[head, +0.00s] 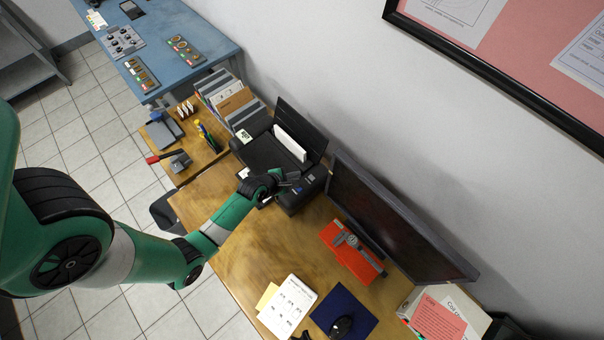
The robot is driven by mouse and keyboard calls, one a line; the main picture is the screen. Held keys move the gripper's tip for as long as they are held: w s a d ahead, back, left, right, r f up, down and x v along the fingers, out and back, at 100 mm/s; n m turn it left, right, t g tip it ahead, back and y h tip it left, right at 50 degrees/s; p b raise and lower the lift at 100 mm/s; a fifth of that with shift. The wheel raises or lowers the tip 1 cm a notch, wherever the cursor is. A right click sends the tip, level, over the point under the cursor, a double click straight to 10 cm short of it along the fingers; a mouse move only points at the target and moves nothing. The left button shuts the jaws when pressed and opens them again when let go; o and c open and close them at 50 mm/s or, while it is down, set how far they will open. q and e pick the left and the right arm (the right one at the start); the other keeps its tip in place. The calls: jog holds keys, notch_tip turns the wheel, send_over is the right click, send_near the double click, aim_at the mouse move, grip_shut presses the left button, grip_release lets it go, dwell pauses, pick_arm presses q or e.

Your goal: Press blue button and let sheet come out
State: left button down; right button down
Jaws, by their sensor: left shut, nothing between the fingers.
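A black printer (262,153) stands on the wooden desk against the wall, with white paper (290,143) upright in its rear feeder. A small blue spot, which looks like the blue button (309,178), shows on the printer's front right corner. My left gripper (291,182) is shut and empty, over the printer's front edge just left of that spot. I cannot tell whether it touches the printer. The printer's output slot is partly hidden by my gripper and wrist.
A dark monitor (392,218) stands right of the printer, with an orange box (352,250) before it. A blue mouse mat (344,310) and a notepad (287,306) lie nearer. File folders (226,97) stand behind left.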

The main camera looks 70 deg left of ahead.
aim_at(299, 189)
pick_arm(q)
notch_tip(299, 189, down, 8)
jog(key=b, duration=0.8)
jog(key=shift+f, duration=0.4)
jog(key=shift+b, duration=0.3)
dwell(1.2)
jog(key=shift+f, duration=0.4)
